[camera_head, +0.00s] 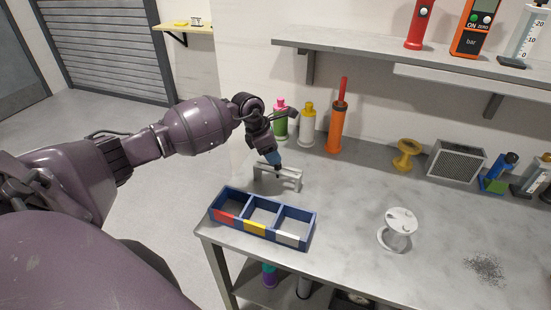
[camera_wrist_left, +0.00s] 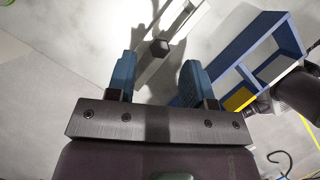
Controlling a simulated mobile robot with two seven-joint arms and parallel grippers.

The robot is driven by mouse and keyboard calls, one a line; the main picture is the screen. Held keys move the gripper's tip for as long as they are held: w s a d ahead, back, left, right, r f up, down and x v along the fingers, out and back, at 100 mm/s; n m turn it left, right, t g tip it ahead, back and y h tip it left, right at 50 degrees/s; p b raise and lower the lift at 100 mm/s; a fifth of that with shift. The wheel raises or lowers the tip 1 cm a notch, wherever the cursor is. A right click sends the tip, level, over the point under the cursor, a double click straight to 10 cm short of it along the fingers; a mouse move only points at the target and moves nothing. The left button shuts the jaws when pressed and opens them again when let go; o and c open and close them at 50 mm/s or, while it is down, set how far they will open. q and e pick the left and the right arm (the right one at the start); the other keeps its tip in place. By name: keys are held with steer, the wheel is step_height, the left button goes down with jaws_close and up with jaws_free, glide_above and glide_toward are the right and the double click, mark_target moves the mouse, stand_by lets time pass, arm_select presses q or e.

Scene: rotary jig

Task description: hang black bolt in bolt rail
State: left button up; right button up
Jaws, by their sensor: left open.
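The bolt rail (camera_head: 291,178) is a small grey bracket standing on the bench behind the divided tray. In the left wrist view the rail (camera_wrist_left: 183,22) runs diagonally, with the dark hexagonal head of the black bolt (camera_wrist_left: 160,47) over it. The bolt appears to sit at the rail; its shank is hidden. My left gripper (camera_head: 275,163) is above the rail, pointing down. In the wrist view its blue fingers (camera_wrist_left: 159,76) are spread on either side of the bolt head, with a gap on both sides. My right gripper is not in view.
A blue tray (camera_head: 263,233) with red, yellow and white fronts stands just in front of the rail. A white round jig (camera_head: 399,228) is to the right. Bottles (camera_head: 307,125), an orange holder (camera_head: 337,128) and a yellow stand (camera_head: 406,154) line the back. The bench between is clear.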

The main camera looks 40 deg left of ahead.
arm_select(q)
steer(key=v, duration=0.9)
